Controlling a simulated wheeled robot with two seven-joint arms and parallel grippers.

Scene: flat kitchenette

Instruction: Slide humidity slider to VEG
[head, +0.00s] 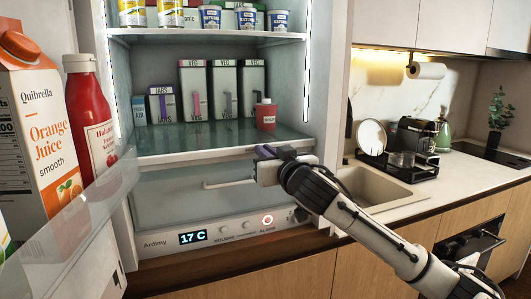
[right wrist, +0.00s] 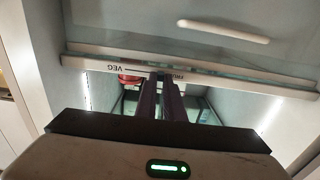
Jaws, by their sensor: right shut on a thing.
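The humidity strip (right wrist: 215,78) runs along the front edge of the glass shelf in the right wrist view. It shows upside down, with the word VEG (right wrist: 116,67) left of my fingers and FRUIT (right wrist: 177,75), partly covered, right at them. The slider itself is hidden by the fingers. My right gripper (head: 266,153) is at the right part of the shelf's front edge in the head view. Its purple fingers (right wrist: 166,84) are shut on the slider at the strip, close to the FRUIT end. My left gripper is not in view.
The fridge drawer with its handle (head: 229,184) lies below the shelf, and the control panel (head: 215,235) below that. Juice (head: 40,125) and ketchup (head: 90,115) stand in the door at left.

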